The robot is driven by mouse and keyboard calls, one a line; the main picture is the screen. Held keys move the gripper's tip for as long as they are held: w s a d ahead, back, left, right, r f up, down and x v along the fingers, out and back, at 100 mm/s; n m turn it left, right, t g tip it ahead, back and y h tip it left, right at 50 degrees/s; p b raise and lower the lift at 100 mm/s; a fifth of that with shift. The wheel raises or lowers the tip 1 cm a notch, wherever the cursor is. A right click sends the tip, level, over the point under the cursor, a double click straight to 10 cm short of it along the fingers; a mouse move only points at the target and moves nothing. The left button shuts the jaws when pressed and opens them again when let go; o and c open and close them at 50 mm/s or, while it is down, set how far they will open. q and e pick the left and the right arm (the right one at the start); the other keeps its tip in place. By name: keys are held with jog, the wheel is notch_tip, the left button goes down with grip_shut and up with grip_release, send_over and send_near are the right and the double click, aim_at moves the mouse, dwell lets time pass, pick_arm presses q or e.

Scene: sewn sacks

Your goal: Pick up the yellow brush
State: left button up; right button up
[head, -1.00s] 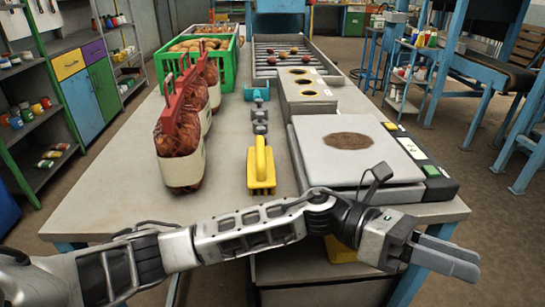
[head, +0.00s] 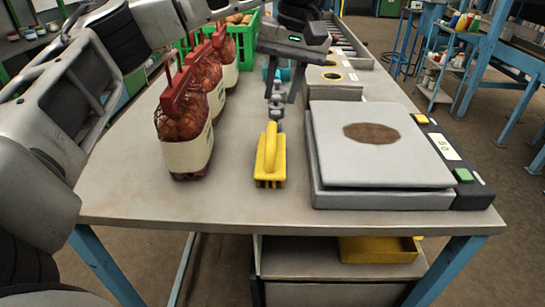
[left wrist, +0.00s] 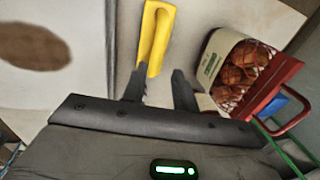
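The yellow brush (head: 270,168) lies on the table between the net sacks and the scale, its handle upward. It also shows in the left wrist view (left wrist: 156,38), just beyond the fingertips. My left gripper (head: 279,112) points down at the brush's far end, above the table. In the left wrist view its two fingers (left wrist: 160,82) are apart with nothing held between them; the brush's near end is beside the left-hand finger. Whether they touch cannot be told. My right gripper is not in view.
Net sacks with red tops (head: 184,125) stand in a row left of the brush. A scale (head: 380,150) with a brown patch is close on the right. A green crate (head: 245,42) is at the back. Bare table lies in front of the brush.

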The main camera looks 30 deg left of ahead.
aim_at(272, 133)
pick_arm(q)
jog(key=f, duration=0.4)
jog(key=a+f, duration=0.1)
jog(key=f, duration=0.1)
jog(key=shift+s+f+b, duration=0.2)
jog(key=shift+s+b, duration=0.15)
jog(key=shift+w+a+f, duration=0.1)
jog(key=shift+a+f, duration=0.05)
jog(key=shift+f, duration=0.7)
jog(key=shift+s+a+f, duration=0.1)
jog(key=shift+a+f, duration=0.1)
jog(key=shift+f, duration=0.7)
jog(key=shift+w+a+f, duration=0.1)
jog(key=shift+a+f, duration=0.05)
jog(key=shift+f, duration=0.7)
grip_shut()
